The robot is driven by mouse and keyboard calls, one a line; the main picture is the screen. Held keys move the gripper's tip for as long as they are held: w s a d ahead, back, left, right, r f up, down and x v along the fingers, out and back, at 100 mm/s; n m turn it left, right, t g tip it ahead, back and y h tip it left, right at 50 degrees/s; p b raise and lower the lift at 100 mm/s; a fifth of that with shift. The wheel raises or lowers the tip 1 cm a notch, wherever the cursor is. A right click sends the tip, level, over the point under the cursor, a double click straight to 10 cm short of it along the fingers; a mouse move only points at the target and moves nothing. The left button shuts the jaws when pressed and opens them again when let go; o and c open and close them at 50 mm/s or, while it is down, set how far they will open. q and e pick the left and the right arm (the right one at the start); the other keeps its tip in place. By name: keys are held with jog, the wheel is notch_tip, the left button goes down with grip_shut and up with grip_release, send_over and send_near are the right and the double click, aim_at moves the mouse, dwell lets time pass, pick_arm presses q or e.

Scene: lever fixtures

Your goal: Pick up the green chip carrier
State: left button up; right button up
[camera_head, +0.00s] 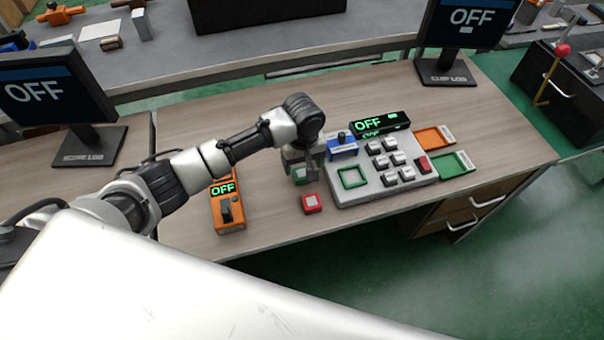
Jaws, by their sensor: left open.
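The green chip carrier (299,176) is a small green block with a pale top. It sits on the wooden table, left of the grey keypad station. My left gripper (305,172) is right above it, pointing down, with its jaws open around or just over it. The gripper hides part of the carrier, and I cannot tell whether the fingers touch it. My right gripper is not in view.
A red chip carrier (312,203) lies just in front. The grey station (384,190) has a green square outline, keys and a blue-topped fixture (343,146). An orange switch box (227,209) stands left. Orange (430,138) and green trays (451,167) lie right.

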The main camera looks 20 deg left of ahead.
aim_at(302, 173)
pick_arm(q)
jog(key=shift+a+f, duration=0.15)
jog(key=shift+f, duration=1.8)
jog(key=shift+s, duration=0.1)
jog(key=c, duration=1)
jog(key=shift+r, duration=0.1)
